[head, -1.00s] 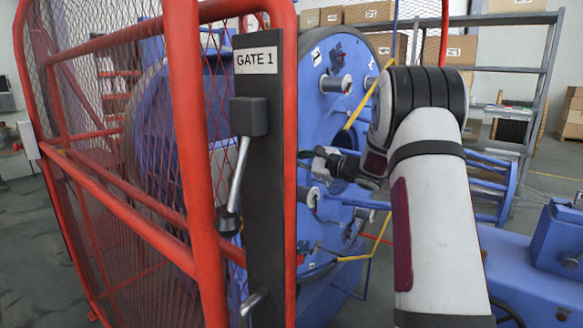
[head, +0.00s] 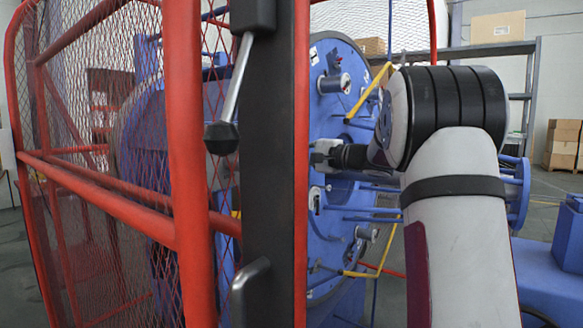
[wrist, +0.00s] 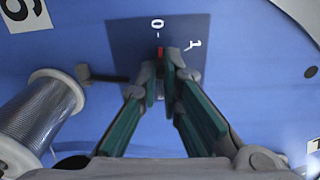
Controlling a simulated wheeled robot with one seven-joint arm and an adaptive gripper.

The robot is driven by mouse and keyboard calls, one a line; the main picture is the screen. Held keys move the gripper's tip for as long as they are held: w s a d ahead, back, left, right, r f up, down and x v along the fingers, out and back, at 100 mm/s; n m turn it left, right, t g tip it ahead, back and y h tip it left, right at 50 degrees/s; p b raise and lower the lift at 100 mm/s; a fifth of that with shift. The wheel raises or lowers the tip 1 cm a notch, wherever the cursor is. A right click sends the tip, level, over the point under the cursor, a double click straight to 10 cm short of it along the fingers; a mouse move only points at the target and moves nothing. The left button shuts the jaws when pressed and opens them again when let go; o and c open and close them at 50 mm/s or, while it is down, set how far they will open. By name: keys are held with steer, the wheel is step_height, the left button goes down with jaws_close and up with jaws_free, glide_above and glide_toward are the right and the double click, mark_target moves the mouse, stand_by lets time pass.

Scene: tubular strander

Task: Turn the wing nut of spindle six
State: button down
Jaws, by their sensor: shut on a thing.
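In the wrist view the fingers of my gripper (wrist: 170,68) are closed together at a dark blue plate (wrist: 128,45) marked 0 and 1. They are shut on a small part there, apparently the wing nut, which they mostly hide. A red mark (wrist: 160,53) shows just beyond the fingertips, pointing towards the 0. A label with a 6 (wrist: 22,12) is at the upper left of the same blue disc. In the head view my gripper (head: 320,155) is at the face of the blue disc (head: 338,215), partly behind the gate post.
A metal spool (wrist: 40,112) and a dark bar with a grey end (wrist: 88,74) are left of my fingers. The red mesh gate (head: 185,180) with its dark post and lever (head: 235,85) stands close to the left. Yellow bars (head: 370,92) cross near the disc.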

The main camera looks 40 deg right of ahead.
steer(key=shift+f+n+b, duration=0.1)
steer(key=shift+n+b, duration=0.4)
steer(key=shift+b, duration=0.1)
steer(key=c, duration=1.8)
jaws_free()
steer(key=shift+o, duration=0.2)
steer(key=v, duration=1.2)
